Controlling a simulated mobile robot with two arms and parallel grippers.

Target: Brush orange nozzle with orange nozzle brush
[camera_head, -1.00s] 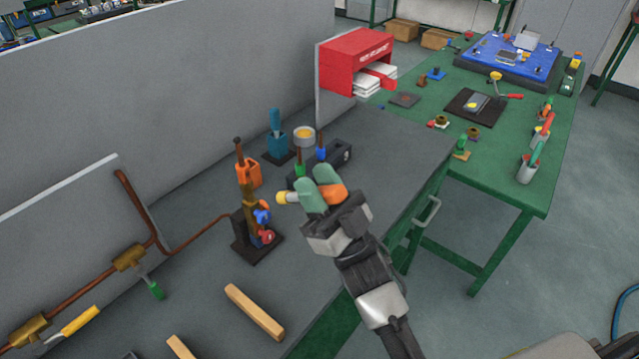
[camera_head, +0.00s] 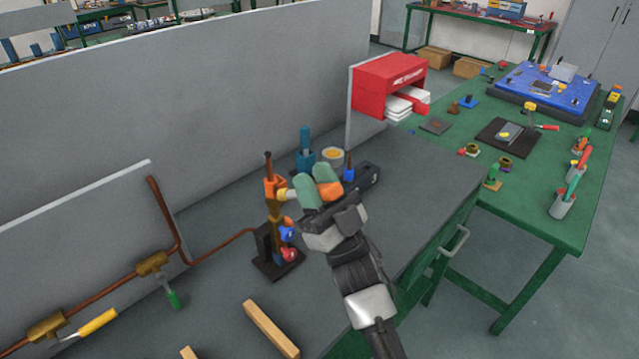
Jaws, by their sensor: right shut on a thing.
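The orange nozzle (camera_head: 275,187) sits upright on the brass burner stand (camera_head: 273,232), left of my right gripper. My right gripper (camera_head: 315,184), with green finger pads, is shut on the orange nozzle brush (camera_head: 329,190). The brush's pale yellow tip (camera_head: 287,195) points left and is at the nozzle's right side in the picture. I cannot tell whether it touches the nozzle. Much of the brush is hidden between the fingers. My left gripper is not in view.
Behind are a blue-handled tool (camera_head: 305,140) in a holder and a round tin (camera_head: 333,156). A dark block with a blue-handled piece (camera_head: 348,172) lies behind my gripper. A copper pipe (camera_head: 165,215) runs at left. A wooden bar (camera_head: 270,328) lies in front.

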